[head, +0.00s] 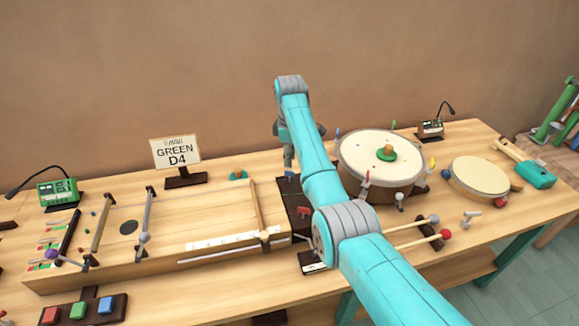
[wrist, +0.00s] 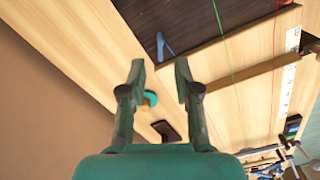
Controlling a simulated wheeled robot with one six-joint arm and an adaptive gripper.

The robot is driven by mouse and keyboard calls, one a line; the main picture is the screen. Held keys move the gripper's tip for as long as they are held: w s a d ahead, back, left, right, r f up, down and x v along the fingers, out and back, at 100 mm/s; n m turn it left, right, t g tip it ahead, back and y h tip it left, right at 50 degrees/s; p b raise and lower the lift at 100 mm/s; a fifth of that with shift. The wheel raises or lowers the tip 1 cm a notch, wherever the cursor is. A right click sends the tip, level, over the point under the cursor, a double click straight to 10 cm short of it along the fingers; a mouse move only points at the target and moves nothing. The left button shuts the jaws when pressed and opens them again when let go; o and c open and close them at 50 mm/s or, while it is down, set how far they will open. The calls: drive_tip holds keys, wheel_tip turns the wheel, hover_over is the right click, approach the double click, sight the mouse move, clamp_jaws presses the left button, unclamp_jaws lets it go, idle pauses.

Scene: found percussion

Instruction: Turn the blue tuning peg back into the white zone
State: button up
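The blue tuning peg (wrist: 163,47) stands on a dark board in the wrist view, just beyond my fingertips and between their lines. In the head view a small bit of blue peg (head: 290,174) shows right below my gripper (head: 289,160), at the board's far end. In the wrist view my gripper (wrist: 160,70) is open, with nothing between its fingers. The peg looks apart from both fingers. I cannot make out a white zone around the peg in either view.
A dark board (head: 297,222) carries a red peg (head: 303,204) nearer the front. A wooden string box (head: 200,210) lies to its left and a drum (head: 350,170) to its right. A teal piece with a round wooden knob (head: 238,175) sits close by. A sign (head: 175,151) reads GREEN D4.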

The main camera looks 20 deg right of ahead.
wheel_tip(320, 180, up, 7)
drive_tip(key=shift+f, duration=0.15)
drive_tip(key=shift+s, duration=0.1)
idle(0.3)
